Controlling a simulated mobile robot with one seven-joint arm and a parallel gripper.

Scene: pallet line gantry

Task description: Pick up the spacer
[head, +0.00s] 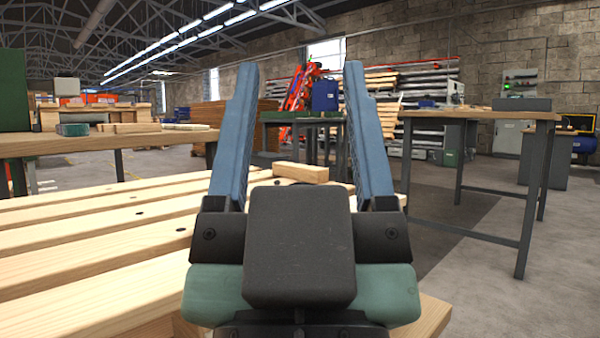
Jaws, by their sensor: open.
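A small light-wood block, which looks like the spacer (301,172), lies on the slatted wooden pallet (110,228) near its right end. My gripper (300,85) is open, with its two blue fingers spread wide and pointing up and away in the head view. The block shows between the lower parts of the fingers, beyond the dark gripper body. Nothing is held between the fingers. The gripper body hides part of the pallet near the block. I cannot tell how far the fingertips are from the block.
A wooden-topped bench (108,142) with several wood pieces stands at the left. Another bench (480,115) with dark legs stands at the right. A green-topped table (300,118) with a blue case (325,96) is behind.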

